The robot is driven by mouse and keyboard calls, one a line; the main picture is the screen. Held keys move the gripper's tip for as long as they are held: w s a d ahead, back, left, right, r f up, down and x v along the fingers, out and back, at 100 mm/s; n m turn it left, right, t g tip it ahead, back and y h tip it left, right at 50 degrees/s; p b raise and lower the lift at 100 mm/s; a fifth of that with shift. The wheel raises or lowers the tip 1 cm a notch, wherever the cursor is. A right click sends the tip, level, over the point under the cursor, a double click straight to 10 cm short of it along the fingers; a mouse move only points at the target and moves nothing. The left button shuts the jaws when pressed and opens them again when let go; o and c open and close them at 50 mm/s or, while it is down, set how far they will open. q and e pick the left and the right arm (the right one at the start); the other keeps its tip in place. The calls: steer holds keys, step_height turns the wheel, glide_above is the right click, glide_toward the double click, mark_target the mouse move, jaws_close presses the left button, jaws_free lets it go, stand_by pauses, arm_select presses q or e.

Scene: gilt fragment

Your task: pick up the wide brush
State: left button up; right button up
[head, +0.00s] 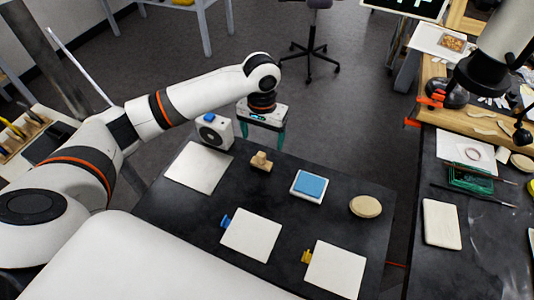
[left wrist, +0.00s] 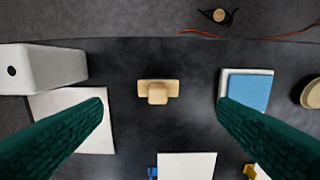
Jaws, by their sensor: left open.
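A small pale wooden piece (head: 262,161) rests on the dark table near its far edge. It has a flat bar and a raised block, and I take it for the wide brush, though no bristles show. In the left wrist view the same wooden piece (left wrist: 158,91) lies centred between my fingers. My left gripper (head: 261,138) is open and empty, with green fingers pointing down. Its two fingers also show in the left wrist view (left wrist: 161,104), spread to either side of the piece and apart from it.
A white box with a blue knob (head: 215,131) stands left of the piece, beside a white sheet (head: 198,168). A blue-topped pad (head: 309,186) and an oval disc (head: 366,206) lie to its right. Two white tiles (head: 251,234) with clips lie nearer. Bare table separates them.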

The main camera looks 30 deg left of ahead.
mark_target(261, 162)
arm_select(q)
steer(key=f, duration=0.2)
steer(key=s+f+p, duration=0.1)
steer(key=f, duration=0.2)
steer(key=shift+w+f, duration=0.1)
steer(key=shift+f, duration=0.2)
steer(key=shift+w+f, duration=0.1)
steer(key=shift+f, duration=0.25)
step_height(261, 162, down, 4)
steer(key=shift+a+r+p, duration=0.1)
steer(key=shift+r+p, duration=0.15)
steer(key=shift+p, duration=0.45)
steer(key=shift+f, duration=0.55)
steer(key=shift+c, duration=0.9)
steer(key=c, duration=0.9)
arm_select(e)
steer(key=shift+s+r, duration=1.25)
